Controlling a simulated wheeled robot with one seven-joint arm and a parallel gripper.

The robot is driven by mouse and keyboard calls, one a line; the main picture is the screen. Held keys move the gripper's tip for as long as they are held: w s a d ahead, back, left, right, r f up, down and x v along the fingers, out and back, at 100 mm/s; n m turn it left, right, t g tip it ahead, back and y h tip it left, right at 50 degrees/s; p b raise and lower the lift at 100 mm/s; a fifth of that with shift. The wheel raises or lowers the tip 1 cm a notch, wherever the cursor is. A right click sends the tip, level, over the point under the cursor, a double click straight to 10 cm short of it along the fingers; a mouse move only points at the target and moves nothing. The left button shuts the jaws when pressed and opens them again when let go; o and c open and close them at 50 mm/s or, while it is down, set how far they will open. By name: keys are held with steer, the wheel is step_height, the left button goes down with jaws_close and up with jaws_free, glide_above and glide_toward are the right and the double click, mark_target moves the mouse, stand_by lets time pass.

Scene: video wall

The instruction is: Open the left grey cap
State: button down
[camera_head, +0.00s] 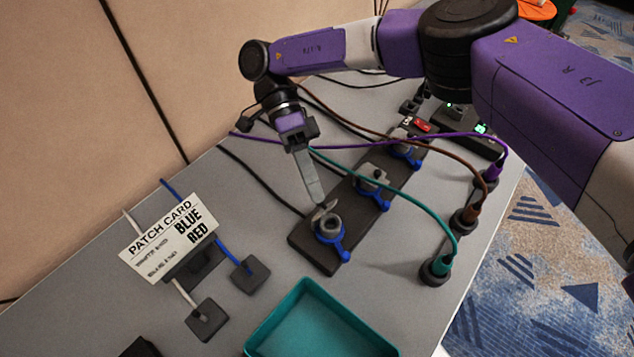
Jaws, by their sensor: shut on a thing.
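The left grey cap (328,226) sits at the near end of a black strip (314,255), with a blue ring and tab around its base. My gripper (320,203) reaches down from above, its grey fingers tilted. The fingertips are shut on the upper edge of the left grey cap. The fingers hide part of the cap, and I cannot tell how far it stands open. A second grey cap (372,178) with a blue ring is in the middle of the strip. A third one (405,148) is farther back.
A teal tray (270,322) lies in front. A patch card (168,238) stands at left with white and blue cables. Teal, brown and purple cables arch to sockets (437,270) on the right, close to the strip. A red switch (420,124) is at the back.

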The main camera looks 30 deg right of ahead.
steer(key=shift+w+f+g+p, duration=0.2)
steer(key=shift+g+p, duration=0.15)
steer(key=shift+g, duration=0.25)
stand_by(0.3)
steer(key=c, duration=1.4)
jaws_free()
steer(key=shift+a, duration=0.1)
steer(key=shift+r, duration=0.1)
